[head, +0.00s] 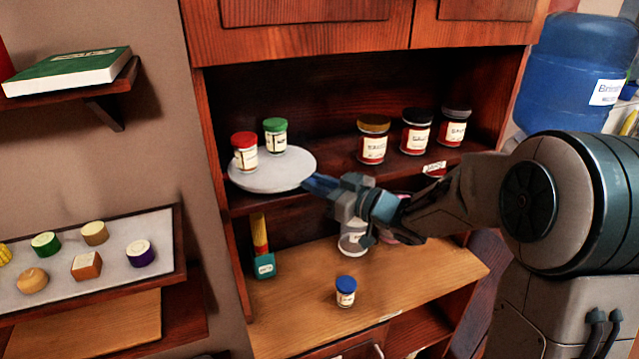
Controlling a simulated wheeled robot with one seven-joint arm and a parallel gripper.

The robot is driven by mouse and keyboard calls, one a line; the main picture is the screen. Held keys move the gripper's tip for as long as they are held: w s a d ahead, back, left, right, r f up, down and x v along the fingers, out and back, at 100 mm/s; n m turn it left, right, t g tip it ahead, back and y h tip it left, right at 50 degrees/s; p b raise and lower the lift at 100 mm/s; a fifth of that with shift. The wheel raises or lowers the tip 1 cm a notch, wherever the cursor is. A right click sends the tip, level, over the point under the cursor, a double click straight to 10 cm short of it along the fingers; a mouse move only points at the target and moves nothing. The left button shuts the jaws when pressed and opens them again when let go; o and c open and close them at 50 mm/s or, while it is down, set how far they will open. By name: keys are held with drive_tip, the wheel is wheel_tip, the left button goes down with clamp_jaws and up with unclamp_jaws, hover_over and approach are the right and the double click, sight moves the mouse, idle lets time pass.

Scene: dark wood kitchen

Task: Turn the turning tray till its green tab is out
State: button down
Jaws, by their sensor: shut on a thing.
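The turning tray (275,176) is a round, pale grey disc on the upper shelf of the cabinet, at its left end. A jar with a red lid (245,152) and a jar with a green lid (276,135) stand upright on it, towards its left and back. My gripper (312,183) reaches in from the right, and its blue fingers are shut at the tray's right front edge. The fingers hide what lies between them. I see no green tab on the visible part of the rim.
Below, a blue-lidded jar (346,291) stands on the wooden counter (300,315), and a yellow-handled tool (262,250) is at the left.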

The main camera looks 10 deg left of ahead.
drive_tip(key=c, duration=1.3)
unclamp_jaws()
drive_tip(key=shift+a, duration=0.1)
drive_tip(key=b+v, duration=0.2)
drive_tip(key=v, duration=1.1)
drive_tip(key=shift+s+d+b, duration=0.2)
drive_tip(key=shift+d+b, duration=0.1)
drive_tip(key=shift+d, duration=0.05)
